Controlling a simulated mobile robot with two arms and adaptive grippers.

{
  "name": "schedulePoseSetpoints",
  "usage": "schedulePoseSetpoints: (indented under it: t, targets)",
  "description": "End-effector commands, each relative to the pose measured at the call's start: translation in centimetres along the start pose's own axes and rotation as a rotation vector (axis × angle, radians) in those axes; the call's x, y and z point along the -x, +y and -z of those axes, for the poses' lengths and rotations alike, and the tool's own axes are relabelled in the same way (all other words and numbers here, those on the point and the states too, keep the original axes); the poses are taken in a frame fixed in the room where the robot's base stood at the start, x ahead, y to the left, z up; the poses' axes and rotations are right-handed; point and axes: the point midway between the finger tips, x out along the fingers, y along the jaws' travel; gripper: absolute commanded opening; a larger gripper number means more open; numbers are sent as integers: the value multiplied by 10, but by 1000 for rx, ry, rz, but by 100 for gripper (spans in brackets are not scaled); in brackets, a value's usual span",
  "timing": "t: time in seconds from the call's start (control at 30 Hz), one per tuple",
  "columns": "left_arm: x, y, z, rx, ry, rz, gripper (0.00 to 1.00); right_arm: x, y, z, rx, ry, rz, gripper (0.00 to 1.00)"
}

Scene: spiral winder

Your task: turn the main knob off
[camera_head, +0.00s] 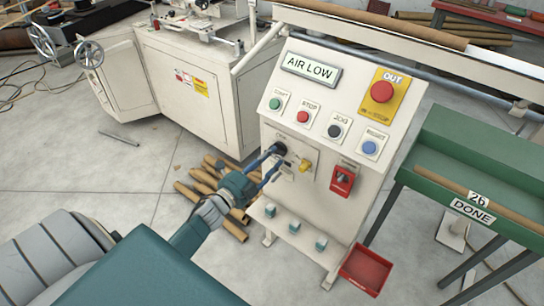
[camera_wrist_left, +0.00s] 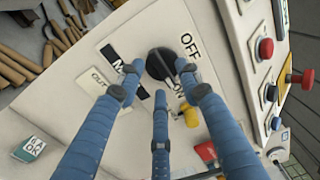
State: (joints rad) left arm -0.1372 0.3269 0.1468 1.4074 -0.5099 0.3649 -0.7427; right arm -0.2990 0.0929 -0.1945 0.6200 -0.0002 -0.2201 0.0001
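The main knob (camera_head: 280,148) is a round black knob on the lower panel of the white control console (camera_head: 318,110). In the left wrist view the knob (camera_wrist_left: 160,62) has an OFF label beside its upper right and an ON label at its lower right, partly covered by a finger. Its pointer direction is hard to tell. My left gripper (camera_head: 276,161) is at the panel, its blue fingers (camera_wrist_left: 161,76) spread around the knob with the tips close to it. I cannot tell whether they touch it. My right gripper is not in view.
A yellow knob (camera_head: 304,165) and a red switch (camera_head: 342,181) are right of the main knob. Coloured push-buttons (camera_head: 334,131) and a big red OUT button (camera_head: 382,91) are above. A red bin (camera_head: 366,270) and a green table (camera_head: 478,150) stand right; cardboard tubes (camera_head: 190,195) lie left.

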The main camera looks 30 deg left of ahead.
Motion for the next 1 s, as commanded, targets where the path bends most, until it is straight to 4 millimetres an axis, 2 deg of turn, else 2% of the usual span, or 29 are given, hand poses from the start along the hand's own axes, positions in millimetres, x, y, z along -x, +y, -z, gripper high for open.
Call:
schedulePoseSetpoints:
  t: [0.13, 0.43, 0.47, 0.6, 0.63, 1.0]
  targets:
    - [-11, 0, 0, 0, 1, 0, 35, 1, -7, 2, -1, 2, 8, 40]
    - [-14, 1, 0, 1, 0, -1, 35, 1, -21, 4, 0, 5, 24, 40]
    - [-14, 1, 0, 1, 0, -1, 31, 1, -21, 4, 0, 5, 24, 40]
    - [-13, 1, 0, 1, 0, -1, 4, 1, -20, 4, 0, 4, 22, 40]
    - [-13, 1, 0, 1, 0, -1, 0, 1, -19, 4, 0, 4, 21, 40]
    - [-13, 1, 1, 35, 0, -2, 0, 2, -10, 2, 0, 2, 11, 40]
